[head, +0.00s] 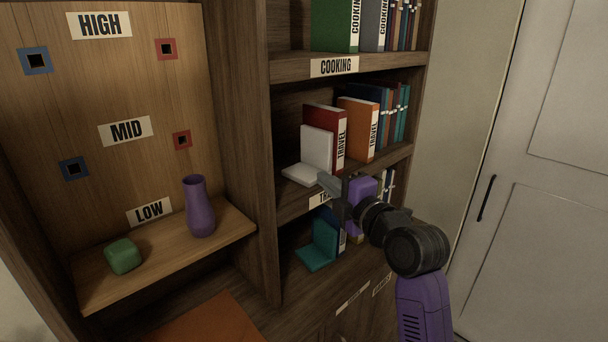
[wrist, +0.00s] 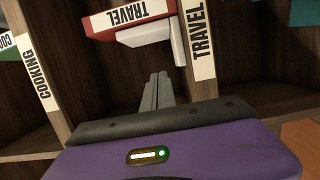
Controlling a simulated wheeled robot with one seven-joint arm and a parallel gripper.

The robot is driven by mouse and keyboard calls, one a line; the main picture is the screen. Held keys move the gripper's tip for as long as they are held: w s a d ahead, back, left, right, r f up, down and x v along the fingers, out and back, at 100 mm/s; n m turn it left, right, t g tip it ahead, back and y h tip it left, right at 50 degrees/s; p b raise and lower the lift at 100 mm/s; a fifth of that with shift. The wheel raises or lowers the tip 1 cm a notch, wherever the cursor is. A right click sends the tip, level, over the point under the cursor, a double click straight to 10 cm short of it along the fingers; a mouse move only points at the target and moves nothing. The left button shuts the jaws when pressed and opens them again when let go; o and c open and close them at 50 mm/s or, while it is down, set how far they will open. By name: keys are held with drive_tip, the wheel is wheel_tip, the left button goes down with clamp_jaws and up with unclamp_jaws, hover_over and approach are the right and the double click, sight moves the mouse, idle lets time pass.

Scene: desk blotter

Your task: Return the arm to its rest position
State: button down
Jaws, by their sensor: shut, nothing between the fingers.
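My gripper (head: 328,184) is in front of the middle shelf of the bookcase in the head view, close to the shelf edge and partly covering its label. In the wrist view the gripper fingers (wrist: 157,92) are together with nothing between them. The purple and black arm reaches in from the lower right. Beyond the fingers stand a white bookend (head: 317,148), a red TRAVEL book (head: 325,122) and an orange TRAVEL book (head: 358,128). I cannot tell whether the gripper touches the shelf.
A teal bookend (head: 325,240) stands on the lower shelf below my gripper. A purple vase (head: 199,208) and a green block (head: 123,256) sit on the ledge at left. A COOKING shelf (head: 350,62) is above. A white door (head: 545,190) is at right.

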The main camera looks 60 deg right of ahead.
drive_tip(key=shift+s, duration=0.1)
drive_tip(key=s+a+f+m+y, duration=0.2)
drive_tip(key=s+a+f+m, duration=0.2)
drive_tip(key=s+a+f, duration=0.3)
drive_tip(key=s+a+f+m+y, duration=0.3)
drive_tip(key=s+a+f, duration=0.3)
drive_tip(key=a, duration=1)
drive_tip(key=s+a+f+m+g+y, duration=0.1)
drive_tip(key=s+a+f+m+y, duration=0.2)
drive_tip(key=s+a, duration=0.8)
wheel_tip(320, 180, down, 5)
drive_tip(key=shift+s+a+r+m, duration=0.2)
drive_tip(key=shift+s+m, duration=0.25)
drive_tip(key=shift+m, duration=0.75)
